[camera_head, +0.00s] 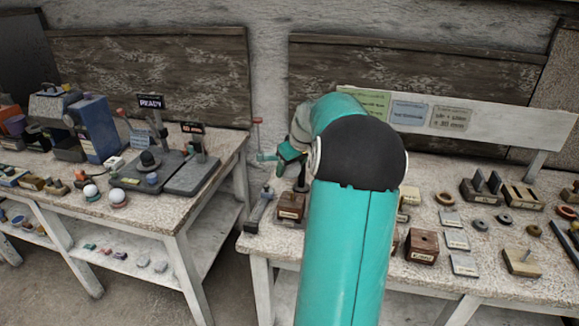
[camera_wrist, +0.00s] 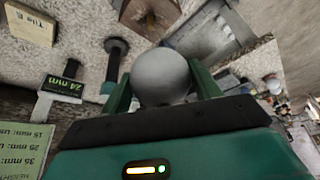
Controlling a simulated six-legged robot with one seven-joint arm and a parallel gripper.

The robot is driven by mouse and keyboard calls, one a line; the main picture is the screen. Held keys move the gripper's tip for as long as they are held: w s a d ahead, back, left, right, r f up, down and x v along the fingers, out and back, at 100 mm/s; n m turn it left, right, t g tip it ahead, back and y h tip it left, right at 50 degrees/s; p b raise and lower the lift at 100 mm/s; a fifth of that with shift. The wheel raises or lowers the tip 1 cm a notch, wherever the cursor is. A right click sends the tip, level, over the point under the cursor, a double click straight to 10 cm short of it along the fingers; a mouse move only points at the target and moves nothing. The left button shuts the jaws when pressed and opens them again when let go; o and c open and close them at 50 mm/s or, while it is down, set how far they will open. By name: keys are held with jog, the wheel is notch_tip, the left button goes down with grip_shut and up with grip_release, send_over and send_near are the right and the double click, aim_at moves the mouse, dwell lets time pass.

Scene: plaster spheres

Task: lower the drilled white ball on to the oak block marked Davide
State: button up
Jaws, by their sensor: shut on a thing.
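In the wrist view, a pale grey-white ball (camera_wrist: 160,77) sits between the two green fingers of my gripper (camera_wrist: 163,88), which is shut on it. I cannot see a drilled hole on its visible side. In the head view my gripper (camera_head: 286,157) is above the left end of the right table, near a brown block (camera_head: 292,206) with a pale label. The held ball cannot be made out there. I cannot read the name Davide on any block.
Other labelled blocks (camera_head: 422,246), plates and rings crowd the right table (camera_head: 345,251). A red-topped stand (camera_head: 257,140) rises close to my gripper. A dark post (camera_wrist: 116,62) and a 24 mm display (camera_wrist: 63,89) are near the ball. Two white balls (camera_head: 91,192) rest on the left table.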

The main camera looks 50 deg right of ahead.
aim_at(294, 174)
jog(key=shift+s+d, duration=0.25)
jog(key=shift+s, duration=0.1)
jog(key=shift+f, duration=0.45)
jog(key=shift+w+f, duration=0.1)
jog(key=shift+f, duration=1.9)
jog(key=shift+f, duration=2)
jog(key=o, duration=1.2)
jog(key=shift+r, duration=0.1)
